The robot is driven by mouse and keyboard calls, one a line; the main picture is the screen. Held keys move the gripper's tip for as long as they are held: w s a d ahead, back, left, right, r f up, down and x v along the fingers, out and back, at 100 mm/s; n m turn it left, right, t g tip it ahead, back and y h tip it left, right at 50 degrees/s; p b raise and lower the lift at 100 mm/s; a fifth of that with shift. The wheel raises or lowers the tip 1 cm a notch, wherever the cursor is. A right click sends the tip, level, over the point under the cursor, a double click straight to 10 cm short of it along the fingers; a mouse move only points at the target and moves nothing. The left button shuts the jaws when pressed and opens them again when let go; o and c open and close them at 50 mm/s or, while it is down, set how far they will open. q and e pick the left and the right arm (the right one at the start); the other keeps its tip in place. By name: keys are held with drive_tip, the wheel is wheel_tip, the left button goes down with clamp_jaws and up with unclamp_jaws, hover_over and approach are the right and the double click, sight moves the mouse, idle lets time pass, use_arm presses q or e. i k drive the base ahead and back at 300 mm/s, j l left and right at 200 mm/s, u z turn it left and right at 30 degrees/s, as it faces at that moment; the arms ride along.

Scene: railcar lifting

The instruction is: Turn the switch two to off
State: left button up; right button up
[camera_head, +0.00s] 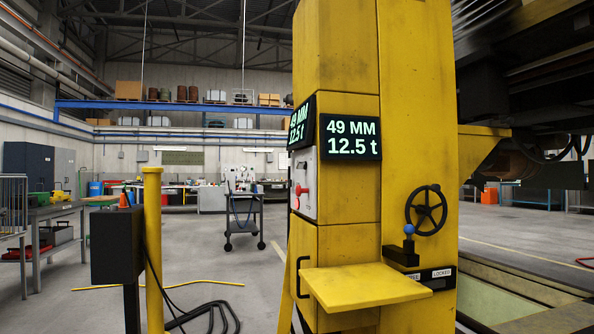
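A yellow lifting column (335,68) stands at the centre. On its left face is a light grey panel (307,208) with a red switch knob (300,190). I see the panel at a steep angle, so I cannot read its labels or the switch position. No marking in view names a switch two. A blue ball-topped lever (409,231) sits on the front face above a plate (437,275) with "LOCKED" at its right end. Neither of my grippers is in view.
A black handwheel (426,210) is on the column's front, and a yellow shelf (365,287) juts out below. Displays (351,138) read 49 MM and 12.5 t. A yellow post (153,250), dark box (117,245) and black cables (207,313) stand left. Floor between is open.

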sight(299, 165)
drive_tip(key=i+j+u, duration=0.4)
drive_tip(key=i, duration=0.5)
drive_tip(key=i+u, duration=0.4)
drive_tip(key=i, duration=0.5)
drive_tip(key=i+j+z, duration=0.2)
drive_tip(key=i, duration=0.25)
drive_tip(key=i+z, duration=0.2)
drive_tip(key=i, duration=0.25)
drive_tip(key=i+j+z, duration=0.15)
drive_tip(key=i, duration=0.3)
drive_tip(key=j, duration=0.1)
